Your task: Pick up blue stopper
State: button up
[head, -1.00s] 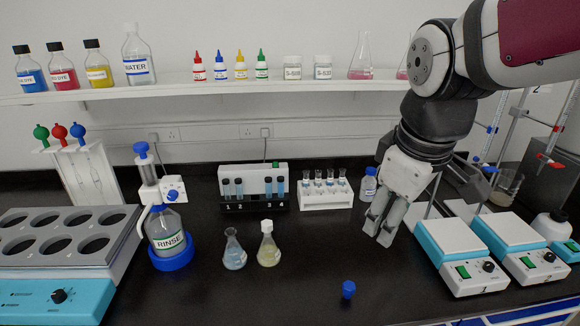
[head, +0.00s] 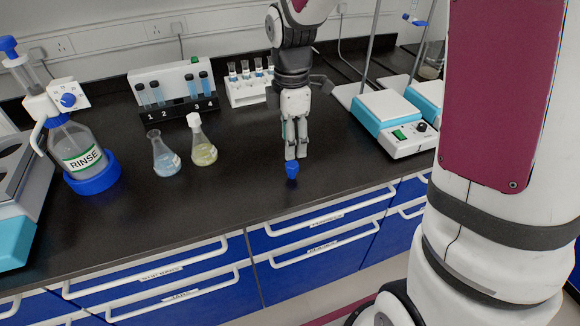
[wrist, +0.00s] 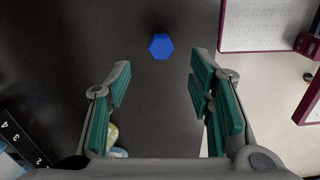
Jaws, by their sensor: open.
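The blue stopper (head: 292,169) stands on the black bench top near its front edge. In the wrist view the stopper (wrist: 161,46) shows as a blue hexagonal top, ahead of the fingers and between their lines. My gripper (head: 296,157) points down just above and behind the stopper in the head view. In the wrist view my gripper (wrist: 158,85) is open, its green-padded fingers wide apart with nothing between them. I cannot tell the exact height of the fingertips above the stopper.
A flask with blue liquid (head: 165,156) and a capped flask with yellow liquid (head: 202,146) stand left of my gripper. A numbered tube rack (head: 180,113) and a white rack (head: 246,92) are behind. A hotplate (head: 393,126) is at right. The bench front is clear.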

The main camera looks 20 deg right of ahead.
aim_at(292, 164)
notch_tip(292, 164, down, 8)
jog(key=shift+s+d+f+b, duration=0.1)
jog(key=shift+f+b, duration=0.15)
jog(key=shift+b, duration=0.15)
jog(key=c, duration=0.8)
